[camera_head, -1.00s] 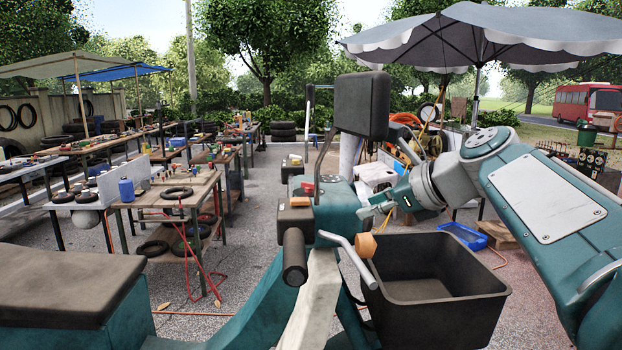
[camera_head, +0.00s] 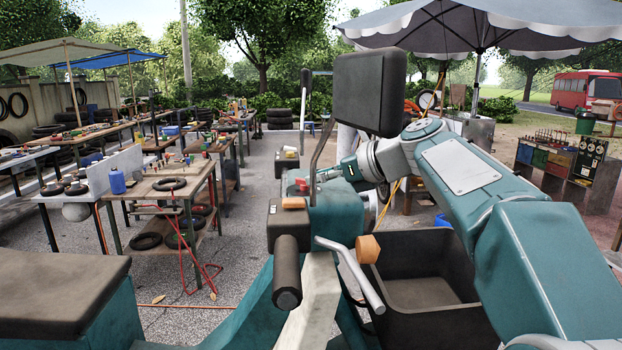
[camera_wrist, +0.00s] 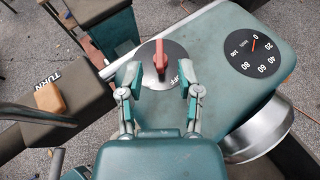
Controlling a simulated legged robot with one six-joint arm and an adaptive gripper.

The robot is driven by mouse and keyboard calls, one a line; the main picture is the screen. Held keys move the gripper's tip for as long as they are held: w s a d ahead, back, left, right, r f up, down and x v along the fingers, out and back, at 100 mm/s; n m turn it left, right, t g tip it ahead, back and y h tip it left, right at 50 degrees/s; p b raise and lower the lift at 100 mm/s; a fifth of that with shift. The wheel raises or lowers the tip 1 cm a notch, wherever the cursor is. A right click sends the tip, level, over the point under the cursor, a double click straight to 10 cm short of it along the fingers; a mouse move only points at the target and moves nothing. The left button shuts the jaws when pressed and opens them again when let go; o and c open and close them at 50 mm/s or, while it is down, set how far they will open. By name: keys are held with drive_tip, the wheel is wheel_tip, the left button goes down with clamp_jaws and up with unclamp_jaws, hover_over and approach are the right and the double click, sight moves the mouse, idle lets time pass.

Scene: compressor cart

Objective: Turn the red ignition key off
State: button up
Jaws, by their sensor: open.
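The red ignition key (camera_wrist: 160,56) stands at the middle of a round dark plate (camera_wrist: 147,75) on the teal dashboard. Its handle lies roughly along the picture's up-down line, and the letters "OFF" partly show to its right. My gripper (camera_wrist: 158,86) is open, with one finger on each side of the plate's lower half. The key is a little beyond the fingertips, between their lines, and nothing is held. In the head view the key (camera_head: 302,186) is a small red spot on the dashboard, and my gripper (camera_head: 345,172) is just right of it, partly hidden.
A speed gauge (camera_wrist: 257,52) is right of the key. The handlebar grip (camera_head: 287,270), brake lever (camera_head: 350,270) and black mirror (camera_head: 370,92) stand close by. An orange turn switch (camera_wrist: 50,98) is left. A dark basket (camera_head: 425,290) is below my arm.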

drive_tip(key=shift+x, duration=1.3)
drive_tip(key=shift+d, duration=0.1)
clamp_jaws()
drive_tip(key=shift+n+g, duration=0.3)
drive_tip(key=shift+n, duration=0.1)
drive_tip(key=shift+w+d+n+g+y, duration=0.15)
drive_tip(key=shift+w+n+g+y, duration=0.1)
drive_tip(key=shift+n+g+y, duration=0.7)
drive_tip(key=shift+w+n+g+y, duration=0.2)
drive_tip(key=shift+n+g+y, duration=0.05)
drive_tip(key=shift+n+g, duration=1.8)
drive_tip(key=shift+r+g, duration=0.1)
drive_tip(key=shift+g, duration=0.5)
